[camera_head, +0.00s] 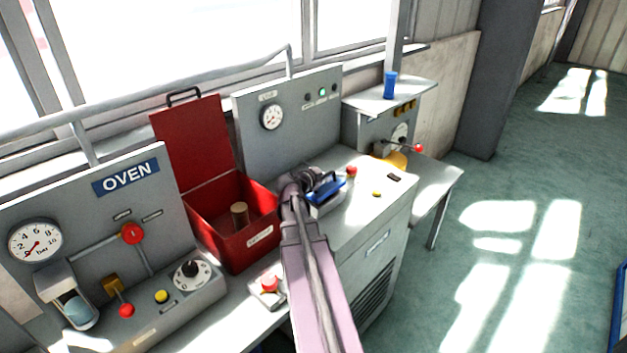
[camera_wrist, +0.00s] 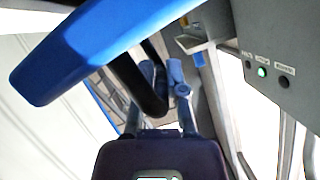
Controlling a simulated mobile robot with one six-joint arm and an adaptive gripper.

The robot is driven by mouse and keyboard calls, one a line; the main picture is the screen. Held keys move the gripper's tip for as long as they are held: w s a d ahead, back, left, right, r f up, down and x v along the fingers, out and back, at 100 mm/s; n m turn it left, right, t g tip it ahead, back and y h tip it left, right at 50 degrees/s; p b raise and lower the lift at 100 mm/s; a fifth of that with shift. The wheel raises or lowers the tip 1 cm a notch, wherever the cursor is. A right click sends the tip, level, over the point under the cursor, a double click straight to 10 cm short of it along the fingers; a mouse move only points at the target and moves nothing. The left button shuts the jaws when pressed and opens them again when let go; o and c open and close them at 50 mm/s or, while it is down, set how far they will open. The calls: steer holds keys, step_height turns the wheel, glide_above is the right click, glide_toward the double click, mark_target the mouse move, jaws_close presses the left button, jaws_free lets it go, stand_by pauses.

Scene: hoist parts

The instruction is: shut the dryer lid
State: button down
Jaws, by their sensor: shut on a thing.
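A blue lid-like piece (camera_head: 326,190) sits over a small pale housing on the grey cabinet's top, by the end of my arm. I take it to be the dryer lid. In the wrist view the blue piece (camera_wrist: 95,50) is large and close at upper left, with a dark bent bar (camera_wrist: 145,92) by it. My gripper (camera_head: 318,180) is at this piece; in the wrist view my gripper's fingers (camera_wrist: 160,85) close around the dark bar, which looks like its handle. How far the lid stands open is hard to tell.
A red box (camera_head: 232,225) with its lid raised stands just left of my arm. The oven panel (camera_head: 100,240) is farther left. A red button (camera_head: 268,284) sits in front of the box. A blue cup (camera_head: 390,85) stands on the shelf behind. Open floor lies right.

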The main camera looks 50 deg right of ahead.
steer(key=shift+s+f+b, duration=0.35)
steer(key=shift+f+b, duration=0.05)
steer(key=shift+f, duration=0.25)
steer(key=shift+s+f, duration=0.25)
steer(key=shift+d, duration=0.1)
steer(key=c, duration=0.7)
jaws_free()
steer(key=shift+s+d, duration=0.1)
steer(key=shift+d, duration=0.05)
